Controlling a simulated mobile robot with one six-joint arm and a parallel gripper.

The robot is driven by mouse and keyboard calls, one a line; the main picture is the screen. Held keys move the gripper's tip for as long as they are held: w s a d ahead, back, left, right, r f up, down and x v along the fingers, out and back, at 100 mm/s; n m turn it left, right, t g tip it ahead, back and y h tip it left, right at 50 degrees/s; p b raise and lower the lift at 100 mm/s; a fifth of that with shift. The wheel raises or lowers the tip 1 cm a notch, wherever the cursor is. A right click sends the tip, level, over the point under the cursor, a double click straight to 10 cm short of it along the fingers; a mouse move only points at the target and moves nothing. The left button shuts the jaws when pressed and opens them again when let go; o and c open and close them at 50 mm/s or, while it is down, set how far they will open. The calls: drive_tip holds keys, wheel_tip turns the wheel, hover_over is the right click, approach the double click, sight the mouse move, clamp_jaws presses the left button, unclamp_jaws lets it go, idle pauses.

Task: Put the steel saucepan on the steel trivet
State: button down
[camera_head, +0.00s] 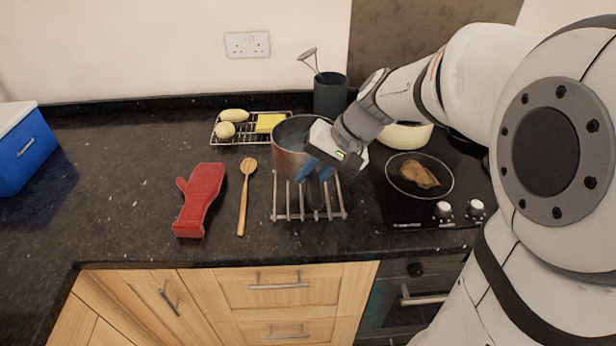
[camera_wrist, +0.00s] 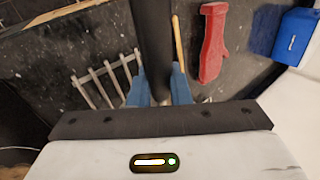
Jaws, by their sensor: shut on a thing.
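The steel saucepan (camera_head: 290,158) is upright in the head view, over the back part of the steel trivet (camera_head: 290,216). I cannot tell whether its base touches the trivet or hangs just above it. My gripper (camera_head: 315,171) is shut on the saucepan's dark handle, which points toward the front of the counter. In the wrist view the handle (camera_wrist: 154,40) runs between the blue fingers of my gripper (camera_wrist: 159,88), and trivet bars (camera_wrist: 103,80) show to the left. My gripper hides part of the pan's right side.
A red oven mitt (camera_head: 200,200) and wooden spoon (camera_head: 243,200) lie left of the trivet. A wire rack (camera_head: 221,140) holds food and a yellow sponge behind. A dark utensil pot (camera_head: 330,96) stands behind the pan. The hob (camera_head: 400,212) is at right, a blue box (camera_head: 25,155) far left.

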drive_tip(key=shift+f, duration=4.65)
drive_tip(key=c, duration=1.3)
unclamp_jaws()
drive_tip(key=shift+c, duration=0.2)
drive_tip(key=shift+r, duration=0.1)
drive_tip(key=v, duration=1.1)
drive_tip(key=s+d+t+h, duration=0.1)
drive_tip(key=s+d+h, duration=0.1)
drive_tip(key=s, duration=0.4)
drive_tip(key=s+d+f+n+t+h, duration=0.1)
drive_tip(key=s+h, duration=0.3)
drive_tip(key=s, duration=0.2)
drive_tip(key=shift+s+d+f+n+h, duration=0.2)
drive_tip(key=shift+d+f+n+h, duration=0.1)
drive_tip(key=shift+d+f+h, duration=0.1)
